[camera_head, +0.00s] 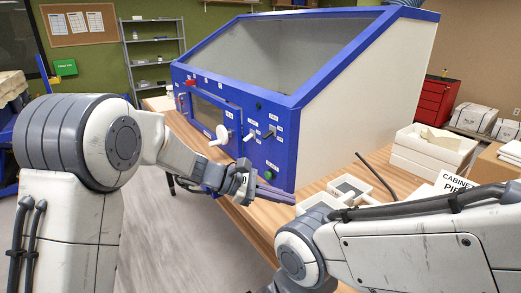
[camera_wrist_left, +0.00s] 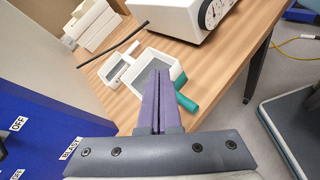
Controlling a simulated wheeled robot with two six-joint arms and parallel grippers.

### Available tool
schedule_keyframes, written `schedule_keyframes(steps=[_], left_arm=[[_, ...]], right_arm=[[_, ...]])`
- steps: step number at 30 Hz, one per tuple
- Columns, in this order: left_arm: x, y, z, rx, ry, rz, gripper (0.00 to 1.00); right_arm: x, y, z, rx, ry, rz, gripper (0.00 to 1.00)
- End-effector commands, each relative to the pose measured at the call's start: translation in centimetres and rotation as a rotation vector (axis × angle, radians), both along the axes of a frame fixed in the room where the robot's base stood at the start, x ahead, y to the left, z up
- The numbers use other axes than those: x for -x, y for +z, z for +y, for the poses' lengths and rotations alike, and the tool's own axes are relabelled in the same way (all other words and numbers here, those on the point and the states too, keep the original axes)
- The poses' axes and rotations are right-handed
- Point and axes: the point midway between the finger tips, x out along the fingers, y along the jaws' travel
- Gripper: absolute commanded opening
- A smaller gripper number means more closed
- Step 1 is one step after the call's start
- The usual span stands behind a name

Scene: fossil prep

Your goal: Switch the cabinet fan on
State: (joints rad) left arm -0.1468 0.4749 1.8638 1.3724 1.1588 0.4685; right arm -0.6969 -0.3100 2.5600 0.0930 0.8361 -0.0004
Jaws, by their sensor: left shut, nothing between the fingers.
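The blue cabinet (camera_head: 285,140) with a sloped window stands on the wooden table. Its front panel carries a white round knob (camera_head: 220,135), small levers (camera_head: 269,133) with white labels, and a green round button (camera_head: 268,175). I cannot read which control is the fan's. My left gripper (camera_head: 282,197) is shut and empty, in front of the panel's lower right corner, below the levers. In the left wrist view its purple fingers (camera_wrist_left: 160,78) are together, pointing over the table; the blue panel (camera_wrist_left: 45,130) at left shows OFF and BLAST labels. My right gripper is out of view.
A small white tray (camera_head: 350,188) and a dark rod lie right of the cabinet, with white boxes (camera_head: 430,150) behind. In the left wrist view, a green cylinder (camera_wrist_left: 186,103) lies by the tray and a white device with a dial (camera_wrist_left: 215,14) stands beyond.

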Motion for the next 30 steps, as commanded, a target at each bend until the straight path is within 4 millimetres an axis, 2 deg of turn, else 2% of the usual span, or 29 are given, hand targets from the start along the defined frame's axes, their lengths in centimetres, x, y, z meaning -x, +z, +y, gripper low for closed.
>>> schedule_keyframes(steps=[1,3,6,9,12,15,30], left_arm=[[-4.6,-0.4,1.6,0.11,0.135,0.07,0.0],[-9.8,0.1,4.0,0.258,0.287,0.141,0.0],[-15.1,0.5,7.8,0.435,0.443,0.203,0.0],[-18.1,0.8,10.8,0.553,0.537,0.233,0.0],[-19.5,1.0,12.3,0.61,0.579,0.244,0.0],[-19.8,1.1,12.7,0.627,0.59,0.247,0.0],[-20.2,1.5,11.7,0.625,0.601,0.243,0.0]], right_arm=[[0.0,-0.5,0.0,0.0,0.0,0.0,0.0],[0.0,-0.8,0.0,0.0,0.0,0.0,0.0],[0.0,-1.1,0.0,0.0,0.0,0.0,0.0],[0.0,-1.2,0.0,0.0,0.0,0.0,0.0],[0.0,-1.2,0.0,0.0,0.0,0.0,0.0],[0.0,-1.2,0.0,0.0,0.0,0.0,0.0],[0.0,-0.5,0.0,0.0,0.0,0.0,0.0]])
